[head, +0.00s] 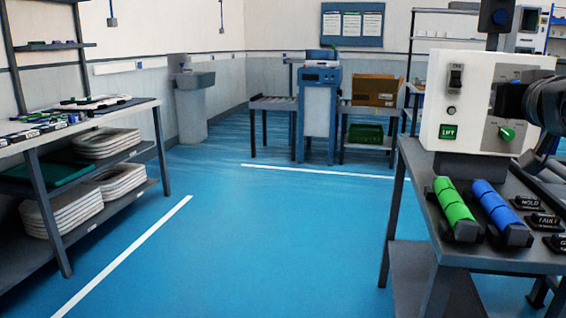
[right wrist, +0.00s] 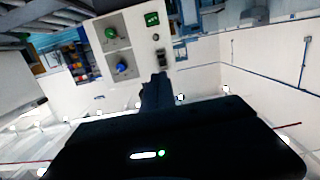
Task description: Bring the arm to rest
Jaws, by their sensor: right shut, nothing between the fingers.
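My right arm comes in at the right edge of the head view, dark and partly in front of a white control panel (head: 446,105). The panel carries a black switch (head: 456,77), a green label and a green knob (head: 506,133). In the right wrist view the panel (right wrist: 137,40) appears turned over, with its green knob (right wrist: 111,31), blue knob (right wrist: 122,67) and switch (right wrist: 164,58). My right gripper (right wrist: 160,80) is shut and empty. Its tips overlap the panel's edge near the switch in that view; I cannot tell the gap. My left gripper is not in view.
Green (head: 453,205) and blue (head: 495,205) rollers and small labelled plates lie on the dark bench (head: 470,258) below the panel. A blue machine (head: 320,95) stands at the back. The blue floor between is clear.

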